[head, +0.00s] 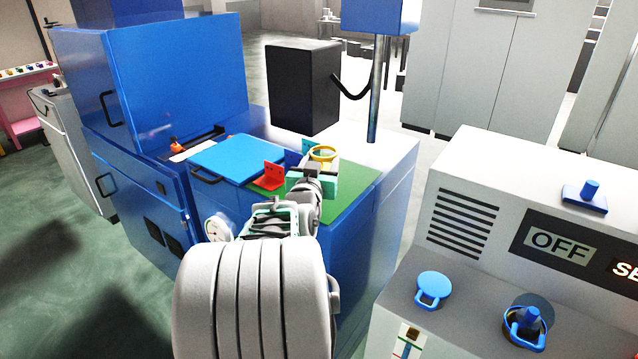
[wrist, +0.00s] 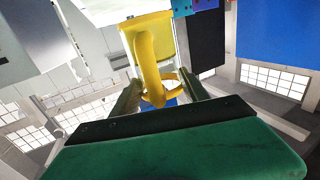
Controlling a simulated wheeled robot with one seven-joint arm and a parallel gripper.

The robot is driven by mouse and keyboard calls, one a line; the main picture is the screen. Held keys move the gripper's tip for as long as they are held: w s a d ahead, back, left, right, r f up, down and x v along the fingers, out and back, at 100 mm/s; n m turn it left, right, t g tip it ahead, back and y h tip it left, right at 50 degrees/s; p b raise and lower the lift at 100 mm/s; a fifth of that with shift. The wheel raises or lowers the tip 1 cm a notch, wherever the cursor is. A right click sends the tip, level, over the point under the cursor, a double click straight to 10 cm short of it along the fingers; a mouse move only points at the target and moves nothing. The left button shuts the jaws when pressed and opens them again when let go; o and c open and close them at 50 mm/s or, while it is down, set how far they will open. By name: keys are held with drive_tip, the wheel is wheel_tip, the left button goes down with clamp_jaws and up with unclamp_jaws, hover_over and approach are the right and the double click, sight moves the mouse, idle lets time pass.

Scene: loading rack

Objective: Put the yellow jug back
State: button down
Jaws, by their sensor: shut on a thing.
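The yellow jug shows in the wrist view (wrist: 163,38), with its curved handle facing the camera. In the head view only the yellow rim of the jug (head: 322,151) shows above my gripper. My gripper (head: 318,168) is over the green mat on the blue machine's top. In the wrist view its two fingers (wrist: 157,98) stand on either side of the jug's handle and are shut on it. The lower part of the jug is hidden by my gripper in the head view, so I cannot tell whether it touches the mat.
A red bracket (head: 269,177) stands just left of my gripper. A blue panel (head: 237,158) lies further left. A black box (head: 303,88) and a metal post (head: 378,90) are behind. A grey console (head: 540,230) with blue knobs stands at right. Bare green mat (head: 357,183) shows right of my gripper.

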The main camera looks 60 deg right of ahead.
drive_tip(key=shift+w+d+f, duration=0.3)
drive_tip(key=shift+f, duration=0.15)
drive_tip(key=shift+w+d+f, duration=0.25)
drive_tip(key=shift+w+f, duration=0.05)
drive_tip(key=shift+f, duration=0.15)
drive_tip(key=shift+w+d+f+b, duration=0.15)
drive_tip(key=shift+f+b, duration=0.75)
drive_tip(key=shift+f, duration=0.7)
drive_tip(key=shift+f, duration=0.2)
drive_tip(key=c, duration=0.6)
unclamp_jaws()
drive_tip(key=shift+o, duration=0.2)
drive_tip(key=shift+r, duration=0.1)
